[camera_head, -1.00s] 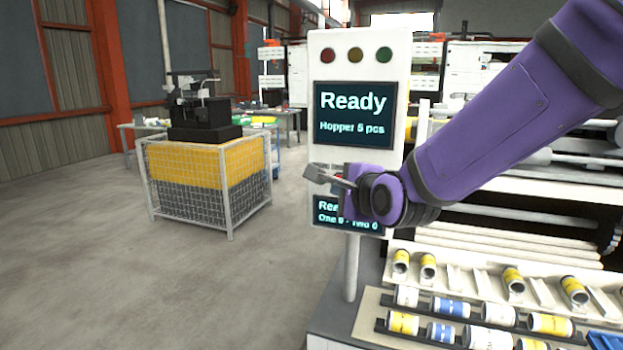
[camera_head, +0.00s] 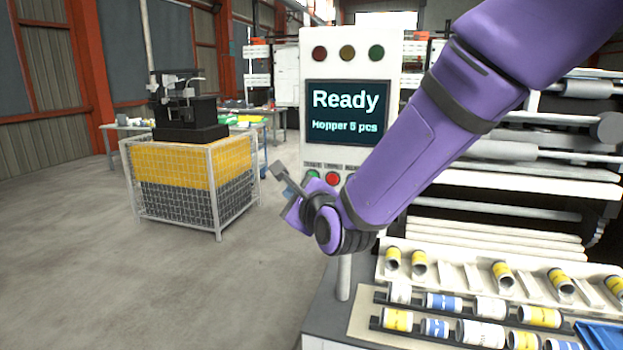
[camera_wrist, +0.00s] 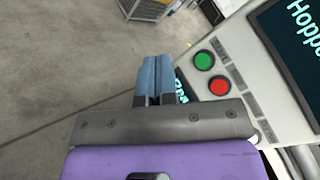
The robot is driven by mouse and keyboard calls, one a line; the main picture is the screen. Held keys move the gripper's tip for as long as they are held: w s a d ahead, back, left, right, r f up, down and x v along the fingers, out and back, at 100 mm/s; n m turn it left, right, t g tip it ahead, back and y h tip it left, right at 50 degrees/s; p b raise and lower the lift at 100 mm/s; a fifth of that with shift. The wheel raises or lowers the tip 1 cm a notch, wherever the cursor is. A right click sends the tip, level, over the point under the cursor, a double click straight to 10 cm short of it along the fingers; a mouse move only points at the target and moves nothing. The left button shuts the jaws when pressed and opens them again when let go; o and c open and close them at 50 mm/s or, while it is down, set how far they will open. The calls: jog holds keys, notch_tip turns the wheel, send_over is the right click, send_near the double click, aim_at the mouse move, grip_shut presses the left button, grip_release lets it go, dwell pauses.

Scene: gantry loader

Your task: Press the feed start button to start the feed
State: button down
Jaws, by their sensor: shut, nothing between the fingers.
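A white control panel (camera_head: 388,60) on a post carries a green button (camera_head: 312,174) and a red button (camera_head: 333,178) below its "Ready / Hopper 5 pcs" screen (camera_head: 347,112). The labels above the buttons are too small to read. My gripper (camera_head: 279,172) is shut and empty, left of the green button in the head view. In the wrist view the closed blue-grey fingers (camera_wrist: 158,68) lie left of the green button (camera_wrist: 204,60) and red button (camera_wrist: 219,85), apart from both. My wrist hides the lower screen in the head view.
Three dark lamps (camera_head: 347,53) sit atop the panel. A wire-mesh crate (camera_head: 218,190) with a black machine on it stands to the left. Racks of yellow, blue and white cans (camera_head: 480,333) lie at lower right. The floor between is open.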

jog(key=w+d, duration=0.3)
jog(key=w, duration=0.4)
jog(key=shift+w, duration=0.35)
jog(key=shift+w, duration=0.1)
dwell(1.8)
jog(key=shift+w+d, duration=0.1)
jog(key=shift+w, duration=0.2)
jog(key=shift+w+d, duration=0.15)
jog(key=shift+w, duration=0.2)
dwell(0.7)
jog(key=shift+s, duration=0.1)
jog(key=shift+s+a, duration=0.3)
jog(key=shift+s, duration=0.35)
jog(key=s, duration=0.1)
jog(key=s+a, duration=0.1)
jog(key=s, duration=0.2)
jog(key=shift+s+a, duration=0.35)
dwell(0.4)
